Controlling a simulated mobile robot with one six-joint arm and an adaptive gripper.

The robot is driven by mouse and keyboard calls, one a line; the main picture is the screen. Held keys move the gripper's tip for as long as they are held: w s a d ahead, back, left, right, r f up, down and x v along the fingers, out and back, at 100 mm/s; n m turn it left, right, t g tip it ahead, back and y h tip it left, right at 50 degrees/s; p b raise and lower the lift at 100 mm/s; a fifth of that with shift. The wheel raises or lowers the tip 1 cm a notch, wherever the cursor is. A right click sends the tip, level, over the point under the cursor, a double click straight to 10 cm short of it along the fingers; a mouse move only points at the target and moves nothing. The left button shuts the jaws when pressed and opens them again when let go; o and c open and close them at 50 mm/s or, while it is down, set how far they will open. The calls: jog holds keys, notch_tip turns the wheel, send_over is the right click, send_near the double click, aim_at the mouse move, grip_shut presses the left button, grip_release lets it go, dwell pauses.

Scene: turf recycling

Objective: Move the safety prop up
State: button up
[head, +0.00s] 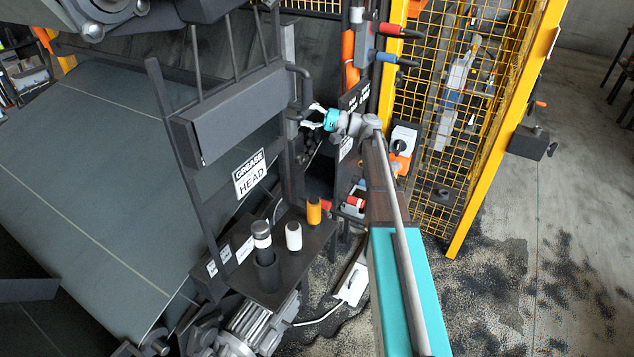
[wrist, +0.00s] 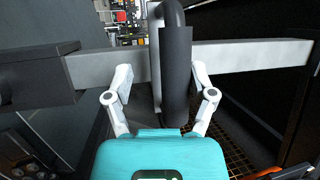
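A dark grey cylindrical handle on a bent rod (wrist: 176,75), which looks like part of the safety prop, stands upright in front of a grey crossbar in the wrist view. My gripper (wrist: 160,72) has its two white fingers spread, one on each side of the handle. A gap shows on the left; the right finger is closer to the handle, and I cannot tell if it touches. In the head view my teal and white gripper (head: 309,117) is open at the dark upright frame; the handle is hard to make out there.
A dark box-like bar (head: 232,115) and a "GREASE HEAD" sign (head: 250,174) are left of my gripper. A shelf (head: 285,270) below holds small bottles. An orange switch box (head: 402,147) and yellow mesh fence (head: 448,120) stand right. The floor at far right is mostly clear.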

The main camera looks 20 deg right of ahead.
jog(key=b+v, duration=0.2)
jog(key=v, duration=1.2)
jog(key=s+a+f+n+g+h+p, duration=0.1)
jog(key=s+a+g+h+p, duration=0.2)
jog(key=s+a+h+p, duration=0.45)
jog(key=s+a+f+g+h+p, duration=0.1)
jog(key=s+a+g+h+p, duration=0.2)
jog(key=a+p, duration=0.55)
jog(key=s+a+r+n+h+p, duration=0.1)
jog(key=s+r+h+p, duration=0.1)
jog(key=s, duration=0.4)
jog(key=s+r+n+g+h+p, duration=0.1)
jog(key=s+r+h+p, duration=0.2)
jog(key=s+h+p, duration=0.2)
jog(key=shift+s+a+p, duration=0.35)
jog(key=shift+s+p, duration=0.45)
jog(key=shift+p, duration=0.4)
jog(key=shift+r, duration=0.1)
notch_tip(320, 180, down, 18)
jog(key=s+h+b, duration=0.1)
jog(key=b, duration=1.6)
jog(key=shift+s+r+n, duration=0.2)
jog(key=shift+r+n, duration=0.05)
jog(key=shift+n, duration=0.05)
